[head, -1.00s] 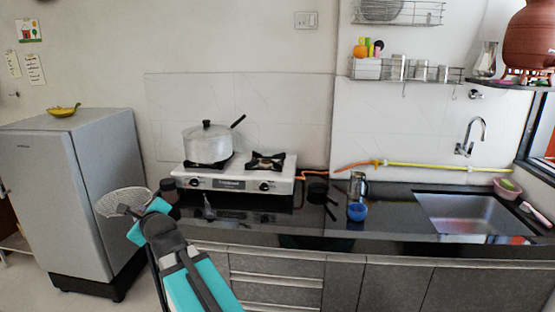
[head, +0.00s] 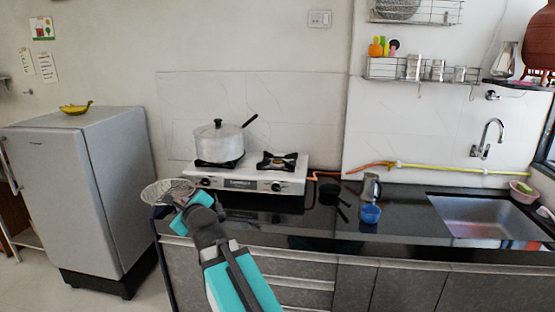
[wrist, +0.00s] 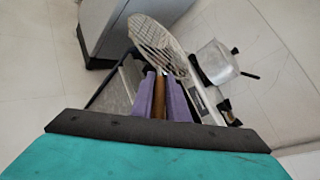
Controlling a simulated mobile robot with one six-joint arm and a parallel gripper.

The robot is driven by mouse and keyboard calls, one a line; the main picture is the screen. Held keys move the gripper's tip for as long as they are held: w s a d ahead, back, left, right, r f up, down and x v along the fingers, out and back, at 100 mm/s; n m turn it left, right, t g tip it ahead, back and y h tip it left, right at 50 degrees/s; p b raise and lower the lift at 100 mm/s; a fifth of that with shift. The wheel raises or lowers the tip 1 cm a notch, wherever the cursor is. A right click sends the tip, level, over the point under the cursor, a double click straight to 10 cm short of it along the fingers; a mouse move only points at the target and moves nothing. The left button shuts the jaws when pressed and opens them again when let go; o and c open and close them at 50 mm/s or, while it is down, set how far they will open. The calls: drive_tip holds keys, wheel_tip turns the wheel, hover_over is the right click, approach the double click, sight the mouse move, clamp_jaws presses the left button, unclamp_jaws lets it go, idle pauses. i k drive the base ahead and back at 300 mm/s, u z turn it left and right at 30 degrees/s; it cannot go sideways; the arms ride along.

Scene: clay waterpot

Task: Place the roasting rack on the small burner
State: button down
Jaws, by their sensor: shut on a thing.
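The roasting rack (head: 165,191) is a round wire mesh with a handle. It is held out at the left end of the counter, in front of the stove's left side. In the wrist view the mesh (wrist: 157,45) lies beyond the fingers. My gripper (wrist: 160,97) is shut on its brown handle; in the head view my gripper (head: 188,203) is partly hidden by my arm. The white two-burner stove (head: 250,182) stands on the counter. The small burner (head: 282,161) on its right is bare. A lidded pot (head: 220,141) sits on the left burner.
The pot's dark handle points toward the right burner. A dark pan (head: 330,192), a steel jug (head: 371,186) and a blue bowl (head: 370,213) stand right of the stove. The fridge (head: 75,190) is at the left. An orange gas hose (head: 370,168) runs behind.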

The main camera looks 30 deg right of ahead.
sight(290, 168)
drive_tip(key=i, duration=1)
